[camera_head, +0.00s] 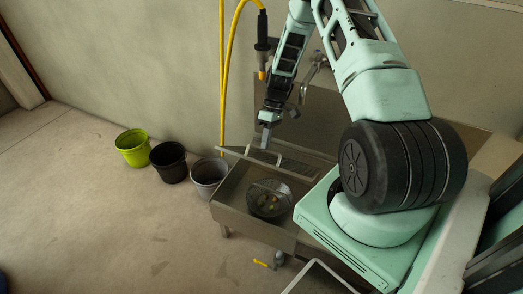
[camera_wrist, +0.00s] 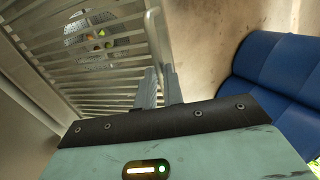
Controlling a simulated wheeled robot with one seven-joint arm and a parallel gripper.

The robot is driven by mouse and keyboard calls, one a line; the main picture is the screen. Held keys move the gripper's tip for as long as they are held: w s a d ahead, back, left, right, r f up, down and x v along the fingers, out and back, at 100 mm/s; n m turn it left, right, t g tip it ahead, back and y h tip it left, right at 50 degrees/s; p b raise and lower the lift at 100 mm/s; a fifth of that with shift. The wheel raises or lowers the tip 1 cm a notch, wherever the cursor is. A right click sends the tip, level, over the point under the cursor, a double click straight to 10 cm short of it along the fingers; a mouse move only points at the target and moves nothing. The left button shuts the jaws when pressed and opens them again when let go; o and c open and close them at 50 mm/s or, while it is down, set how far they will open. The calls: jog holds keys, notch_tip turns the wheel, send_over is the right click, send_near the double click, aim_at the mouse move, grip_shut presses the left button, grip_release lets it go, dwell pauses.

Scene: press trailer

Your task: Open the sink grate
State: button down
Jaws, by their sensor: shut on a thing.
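The steel sink (camera_head: 228,215) stands below my arm in the head view, with a round strainer-like piece (camera_head: 268,200) in its basin holding small yellowish bits. The slatted sink grate (camera_head: 290,163) is at the sink's back part and appears raised at an angle. In the wrist view the grate (camera_wrist: 75,62) fills the upper left, and the round piece shows through its slats. My gripper (camera_head: 266,142) is at the grate's left side. The exact contact is partly hidden.
Green (camera_head: 132,147), black (camera_head: 168,161) and grey (camera_head: 208,176) pots stand on the floor left of the sink. A yellow hose (camera_head: 222,80) hangs behind, near my arm. A faucet (camera_head: 314,66) is at the back. A blue object (camera_wrist: 270,85) is at the right in the wrist view.

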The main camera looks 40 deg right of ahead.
jog(key=shift+w+d, duration=0.2)
jog(key=shift+d, duration=0.55)
jog(key=shift+w+d, duration=0.15)
jog(key=shift+d, duration=0.6)
jog(key=c, duration=1.5)
grip_release()
jog(key=shift+d+f, duration=0.15)
jog(key=shift+w+a+r, duration=0.1)
jog(key=shift+a+r, duration=0.1)
notch_tip(320, 180, up, 10)
jog(key=shift+f+p, duration=0.1)
jog(key=shift+p, duration=0.45)
